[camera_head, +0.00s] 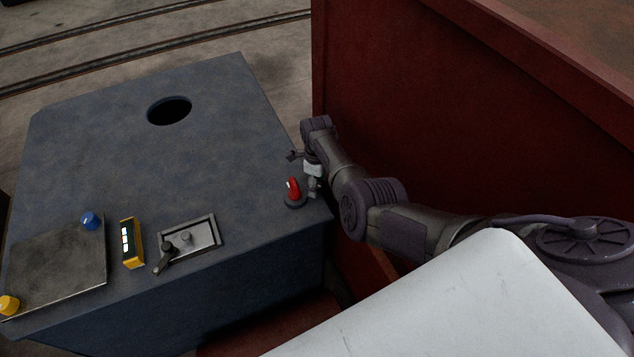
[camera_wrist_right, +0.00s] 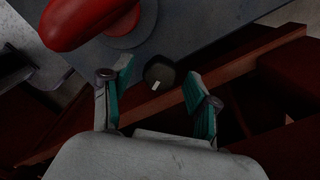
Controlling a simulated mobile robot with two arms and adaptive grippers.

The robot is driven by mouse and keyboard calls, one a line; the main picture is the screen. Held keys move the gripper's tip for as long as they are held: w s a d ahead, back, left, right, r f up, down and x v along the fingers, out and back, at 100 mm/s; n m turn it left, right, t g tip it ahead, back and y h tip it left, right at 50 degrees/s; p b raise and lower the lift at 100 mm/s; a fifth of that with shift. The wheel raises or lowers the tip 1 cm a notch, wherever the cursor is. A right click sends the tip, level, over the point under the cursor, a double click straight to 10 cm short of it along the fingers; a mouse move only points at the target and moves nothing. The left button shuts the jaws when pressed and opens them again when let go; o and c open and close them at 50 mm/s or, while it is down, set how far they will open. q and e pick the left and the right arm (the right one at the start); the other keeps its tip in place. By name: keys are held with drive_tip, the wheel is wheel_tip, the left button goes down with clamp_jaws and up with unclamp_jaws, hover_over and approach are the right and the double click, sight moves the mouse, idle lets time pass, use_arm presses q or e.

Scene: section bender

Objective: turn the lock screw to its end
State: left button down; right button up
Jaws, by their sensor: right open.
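A small dark round knob with a white mark (camera_wrist_right: 158,75), which may be the lock screw, shows in the right wrist view. It lies between the fingertips of my right gripper (camera_wrist_right: 152,84), with a gap on both sides. In the head view my right gripper (camera_head: 312,183) points down at the right front corner of the blue-grey cabinet, and the knob cannot be made out there. The gripper is open and appears empty. A red handle (camera_head: 293,188) on a round base stands just left of it and also shows in the right wrist view (camera_wrist_right: 85,20). My left gripper is out of view.
The cabinet top (camera_head: 170,165) has a round hole (camera_head: 169,110). Along its front are a lever plate (camera_head: 203,236), a yellow box (camera_head: 131,242), a blue button (camera_head: 89,220) and a yellow button (camera_head: 8,305). A dark red wall (camera_head: 420,120) rises close behind my right arm.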

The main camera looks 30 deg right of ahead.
drive_tip(key=shift+r, duration=0.15)
wheel_tip(320, 180, up, 12)
idle(0.5)
drive_tip(key=shift+f, duration=0.2)
